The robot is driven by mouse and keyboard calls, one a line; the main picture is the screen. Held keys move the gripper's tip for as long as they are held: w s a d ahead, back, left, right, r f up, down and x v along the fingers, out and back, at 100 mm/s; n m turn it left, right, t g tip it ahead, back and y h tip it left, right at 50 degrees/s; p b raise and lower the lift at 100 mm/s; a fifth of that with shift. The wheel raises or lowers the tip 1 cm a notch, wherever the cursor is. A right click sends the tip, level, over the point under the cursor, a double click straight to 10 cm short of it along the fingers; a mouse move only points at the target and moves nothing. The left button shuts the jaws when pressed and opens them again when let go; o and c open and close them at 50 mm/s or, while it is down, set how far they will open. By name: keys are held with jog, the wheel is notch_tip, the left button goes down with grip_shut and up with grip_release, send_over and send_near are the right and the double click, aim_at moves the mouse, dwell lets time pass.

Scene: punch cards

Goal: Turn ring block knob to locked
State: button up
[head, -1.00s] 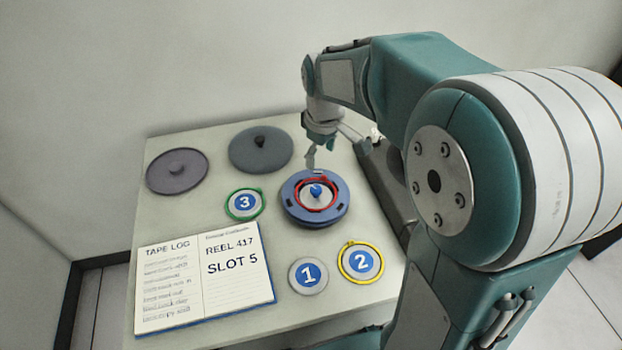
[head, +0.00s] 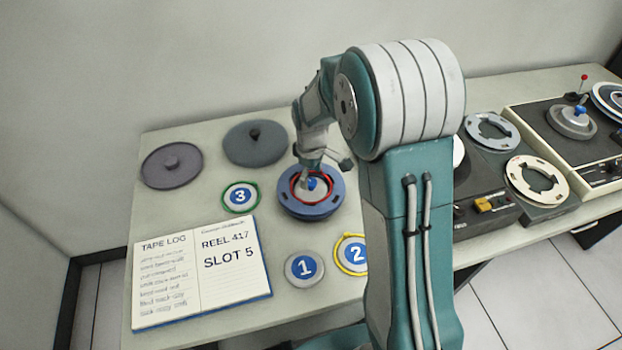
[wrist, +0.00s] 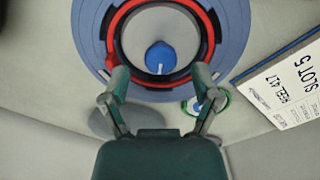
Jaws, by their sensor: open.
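The ring block (head: 300,207) is a round blue disc with a red ring around a pale centre, on the table. Its blue knob (head: 312,184) stands in the centre, partly hidden by my gripper in the head view. In the wrist view the knob (wrist: 160,57) shows a white pointer mark toward the bottom of the picture, and the ring block (wrist: 92,30) fills the top. My gripper (wrist: 161,84) is open, its two fingers apart on either side of and just below the knob in that picture. I cannot tell whether a finger touches the ring block.
Discs numbered 3 (head: 240,197), 1 (head: 304,268) and 2 (head: 352,253) lie near the block. An open tape log (head: 202,272) lies at front left. Two grey lids (head: 172,165) (head: 255,143) are at the back. Tape machines (head: 550,130) stand on the right.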

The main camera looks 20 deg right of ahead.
jog(key=shift+f, duration=0.9)
grip_shut()
jog(key=shift+m, duration=0.3)
jog(key=m, duration=0.6)
jog(key=shift+f, duration=0.1)
jog(key=m, duration=0.3)
jog(key=shift+s+m, duration=0.1)
jog(key=shift+m, duration=2.1)
